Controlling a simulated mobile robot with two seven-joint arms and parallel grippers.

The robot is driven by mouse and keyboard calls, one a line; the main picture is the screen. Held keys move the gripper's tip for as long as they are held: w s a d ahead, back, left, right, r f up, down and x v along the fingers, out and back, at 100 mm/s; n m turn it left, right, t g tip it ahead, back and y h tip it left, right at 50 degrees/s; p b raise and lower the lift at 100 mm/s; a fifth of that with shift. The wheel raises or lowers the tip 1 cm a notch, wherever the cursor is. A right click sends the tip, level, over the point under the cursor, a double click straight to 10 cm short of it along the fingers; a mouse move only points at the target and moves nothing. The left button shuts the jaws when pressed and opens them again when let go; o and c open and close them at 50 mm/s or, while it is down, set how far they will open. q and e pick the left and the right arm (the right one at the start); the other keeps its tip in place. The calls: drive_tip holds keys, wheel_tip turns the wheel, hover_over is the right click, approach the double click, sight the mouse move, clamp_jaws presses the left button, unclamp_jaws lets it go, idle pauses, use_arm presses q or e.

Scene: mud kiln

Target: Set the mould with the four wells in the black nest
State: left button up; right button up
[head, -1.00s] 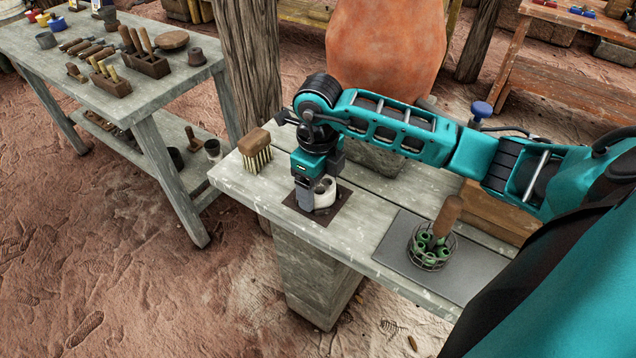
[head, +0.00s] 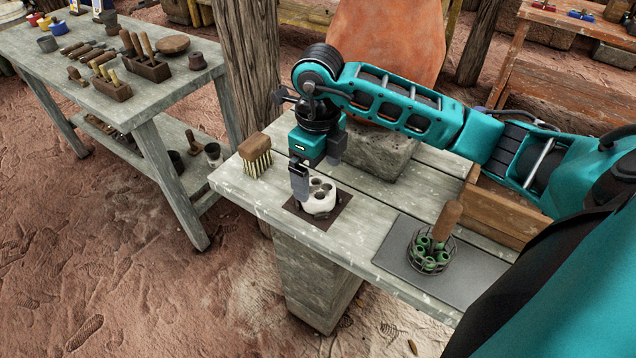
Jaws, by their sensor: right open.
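The white mould with the wells (head: 320,198) stands upright on the dark square nest (head: 334,217) on the grey bench. Several dark round wells show in its top. My right gripper (head: 318,180) is open, with its fingers just above and beside the mould. One finger hangs at the mould's left side; the other is behind and above it. I cannot tell whether the near finger touches the mould. The mould's underside is hidden, so its exact seating in the nest cannot be seen. My left gripper is not in view.
A brush (head: 256,155) stands on the bench to the left of the nest. A wire basket with green pieces and a wooden handle (head: 434,245) sits on a grey mat (head: 400,255) to the right. A stone block (head: 378,155) and a wooden box (head: 500,212) stand behind.

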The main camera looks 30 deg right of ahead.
sight(318, 189)
wheel_tip(318, 189, up, 7)
drive_tip(key=shift+f, duration=0.2)
idle(0.6)
